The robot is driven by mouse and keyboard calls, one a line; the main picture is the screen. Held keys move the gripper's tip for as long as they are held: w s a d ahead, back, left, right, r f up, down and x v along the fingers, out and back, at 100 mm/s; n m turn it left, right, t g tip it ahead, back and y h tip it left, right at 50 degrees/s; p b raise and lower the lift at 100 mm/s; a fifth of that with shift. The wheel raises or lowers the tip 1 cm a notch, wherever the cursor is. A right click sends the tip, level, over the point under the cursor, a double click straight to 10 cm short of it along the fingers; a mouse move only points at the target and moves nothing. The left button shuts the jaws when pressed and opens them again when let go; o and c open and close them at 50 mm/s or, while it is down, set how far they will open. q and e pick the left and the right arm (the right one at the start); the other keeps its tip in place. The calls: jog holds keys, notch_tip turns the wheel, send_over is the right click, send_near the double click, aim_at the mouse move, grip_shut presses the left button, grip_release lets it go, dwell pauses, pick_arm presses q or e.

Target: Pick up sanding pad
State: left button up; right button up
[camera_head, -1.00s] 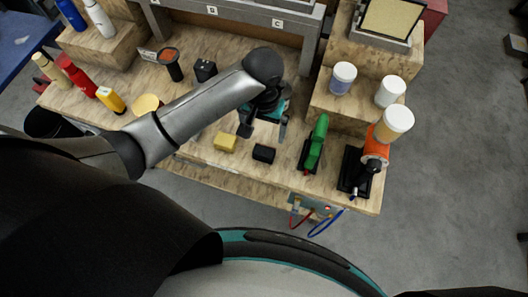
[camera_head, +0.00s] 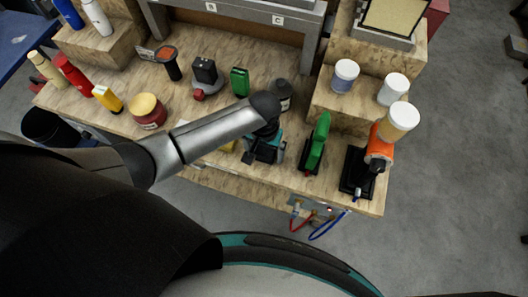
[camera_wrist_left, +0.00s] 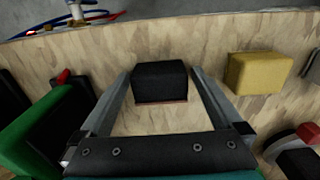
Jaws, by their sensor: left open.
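The sanding pad appears to be the black block (camera_wrist_left: 160,81) with a thin reddish underside, lying on the wooden bench. In the left wrist view it sits between the spread fingers of my left gripper (camera_wrist_left: 160,78), with a gap on each side. In the head view my left gripper (camera_head: 263,153) is low over the bench front and hides the block. The gripper is open and holds nothing. My right gripper is not in view.
A yellow block (camera_wrist_left: 258,73) lies right of the black one in the wrist view. A green tool (camera_head: 317,145) and an orange tool (camera_head: 378,150) stand to the right in the head view. Cables (camera_head: 325,226) hang at the bench's front edge (camera_head: 270,190).

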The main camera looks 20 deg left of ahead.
aim_at(264, 150)
pick_arm(q)
jog(key=c, duration=1.4)
notch_tip(264, 150, up, 20)
jog(key=p, duration=0.4)
jog(key=shift+c, duration=0.2)
